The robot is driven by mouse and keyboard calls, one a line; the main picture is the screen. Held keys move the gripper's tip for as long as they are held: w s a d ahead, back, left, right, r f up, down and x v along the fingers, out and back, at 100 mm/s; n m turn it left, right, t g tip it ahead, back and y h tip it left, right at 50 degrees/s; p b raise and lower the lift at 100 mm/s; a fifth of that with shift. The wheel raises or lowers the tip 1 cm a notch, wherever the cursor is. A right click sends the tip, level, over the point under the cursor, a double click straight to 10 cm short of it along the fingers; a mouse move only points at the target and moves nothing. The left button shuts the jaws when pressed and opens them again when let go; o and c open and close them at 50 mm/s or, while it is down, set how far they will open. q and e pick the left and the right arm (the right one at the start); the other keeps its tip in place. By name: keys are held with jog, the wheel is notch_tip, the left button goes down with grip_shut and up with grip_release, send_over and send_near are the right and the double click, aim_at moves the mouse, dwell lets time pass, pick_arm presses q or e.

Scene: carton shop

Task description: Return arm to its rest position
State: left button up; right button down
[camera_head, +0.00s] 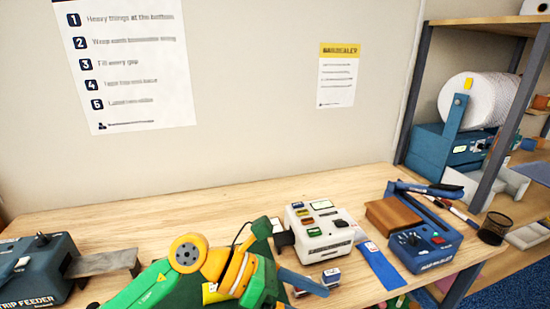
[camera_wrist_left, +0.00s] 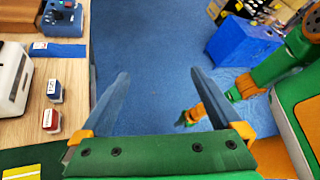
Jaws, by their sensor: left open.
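My left arm, green and orange, reaches in at the bottom of the head view. One blue-grey finger of my left gripper (camera_wrist_left: 160,74) shows there beside the white device. In the left wrist view both its fingers are spread wide with nothing between them, over the blue floor off the table's edge. Another green and orange arm of mine, seemingly the right, shows at the right of that view. Its end (camera_wrist_left: 192,115) is small and partly hidden behind a left finger, so its jaw state is unclear.
The wooden table (camera_head: 240,202) holds a strip feeder (camera_head: 40,268), a white device (camera_head: 322,236), a blue sealer (camera_head: 425,248) and small stamps (camera_wrist_left: 52,120). A shelf with a white roll (camera_head: 482,97) stands right. A blue box (camera_wrist_left: 242,45) sits on the floor.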

pick_arm(q)
notch_tip(320, 180, up, 11)
jog(key=w+n+t+h, duration=0.3)
jog(key=n+t+h, duration=0.4)
jog(key=n+h, duration=0.3)
jog(key=w+a+n+t+y, duration=0.5)
jog(key=a+n+t+y, duration=0.15)
jog(key=n+t, duration=0.7)
jog(key=a+f+n+g+y, duration=0.2)
jog(key=a+f+n+y, duration=0.55)
jog(key=f+n, duration=0.25)
jog(key=a+f+n+g+y, duration=0.2)
jog(key=a+f+n+y, duration=0.6)
jog(key=n, duration=0.3)
jog(key=s+a+f+n+g, duration=0.1)
jog(key=s+f+n+g, duration=0.4)
jog(key=s+f+g, duration=1)
jog(key=s+f+t+b, duration=0.1)
jog(key=s+f+b, duration=0.2)
jog(key=f, duration=0.9)
jog(key=s+f+t+b, duration=0.2)
jog(key=s+f+b, duration=0.15)
jog(key=f, duration=0.95)
jog(key=s+a+f+m+g+b, duration=0.1)
jog(key=s+a+f+b, duration=0.1)
jog(key=s+f, duration=1)
notch_tip(320, 180, down, 2)
jog(key=shift+s+a+f+g+y+b, duration=0.1)
jog(key=shift+s+a+g+y+b, duration=0.25)
jog(key=shift+b, duration=0.35)
